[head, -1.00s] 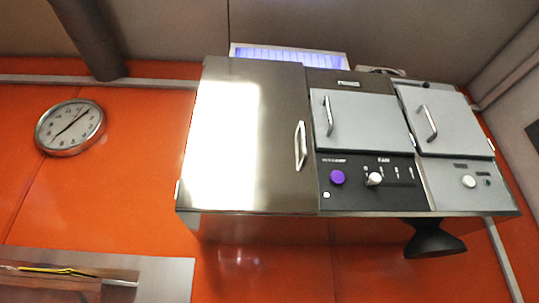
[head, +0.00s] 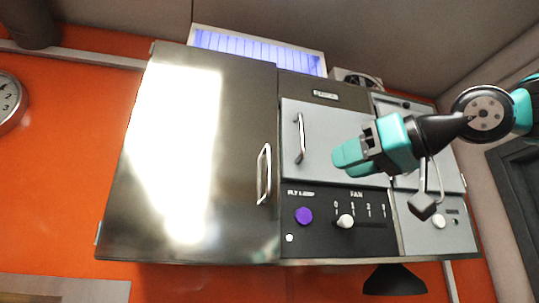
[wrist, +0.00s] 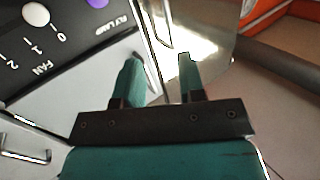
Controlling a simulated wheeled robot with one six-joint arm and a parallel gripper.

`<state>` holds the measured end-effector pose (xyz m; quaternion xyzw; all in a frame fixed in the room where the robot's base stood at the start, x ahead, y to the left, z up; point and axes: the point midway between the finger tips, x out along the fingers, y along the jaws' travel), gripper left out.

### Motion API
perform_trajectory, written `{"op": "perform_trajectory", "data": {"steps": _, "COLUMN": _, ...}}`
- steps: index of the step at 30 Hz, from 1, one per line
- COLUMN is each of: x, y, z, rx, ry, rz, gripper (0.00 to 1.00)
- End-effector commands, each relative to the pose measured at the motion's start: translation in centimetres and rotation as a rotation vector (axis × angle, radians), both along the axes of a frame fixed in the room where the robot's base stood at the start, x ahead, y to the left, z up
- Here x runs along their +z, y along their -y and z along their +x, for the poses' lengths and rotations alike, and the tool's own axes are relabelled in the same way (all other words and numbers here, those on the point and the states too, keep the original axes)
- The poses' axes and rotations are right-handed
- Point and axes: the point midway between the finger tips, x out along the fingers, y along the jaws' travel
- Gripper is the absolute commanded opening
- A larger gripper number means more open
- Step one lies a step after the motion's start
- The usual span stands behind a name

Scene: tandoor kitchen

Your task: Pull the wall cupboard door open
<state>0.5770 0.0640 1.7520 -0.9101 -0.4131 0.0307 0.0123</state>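The wall cupboard door (head: 120,190) is the large, shiny metal panel at the left of the wall unit in the head view, and it looks closed. Its upright silver bar handle (head: 264,175) is near the door's right edge. My gripper (head: 345,157) is to the right of this handle, in front of the small grey doors, and apart from the handle in the picture. In the wrist view my two teal fingers (wrist: 161,72) stand apart with nothing held between them. The shiny door (wrist: 205,35) shows beyond the fingertips there; its handle is hard to make out.
A small grey door (head: 325,115) with its own handle is beside the cupboard door. Below is a black panel with a purple button (head: 303,215) and a white fan knob (head: 345,221). A black funnel-shaped piece (head: 395,280) hangs under the unit. A clock (head: 10,100) is at left.

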Motion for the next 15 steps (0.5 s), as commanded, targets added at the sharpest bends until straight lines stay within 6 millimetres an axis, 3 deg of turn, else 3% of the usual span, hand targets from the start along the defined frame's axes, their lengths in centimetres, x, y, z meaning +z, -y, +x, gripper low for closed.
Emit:
{"op": "perform_trajectory", "data": {"steps": 1, "x": 1.9, "y": 0.1, "z": -0.3, "rx": 0.005, "ry": 0.029, "rz": 0.003, "gripper": 0.36}}
{"op": "perform_trajectory", "data": {"steps": 4, "x": 3.1, "y": -0.1, "z": -0.7, "rx": 0.018, "ry": 0.057, "rz": 0.009, "gripper": 0.36}}
{"op": "perform_trajectory", "data": {"steps": 8, "x": 3.3, "y": -1.0, "z": -0.1, "rx": 0.023, "ry": 0.062, "rz": 0.011, "gripper": 0.36}}
{"op": "perform_trajectory", "data": {"steps": 15, "x": 3.3, "y": -4.8, "z": 2.8, "rx": 0.027, "ry": 0.057, "rz": 0.009, "gripper": 0.36}}
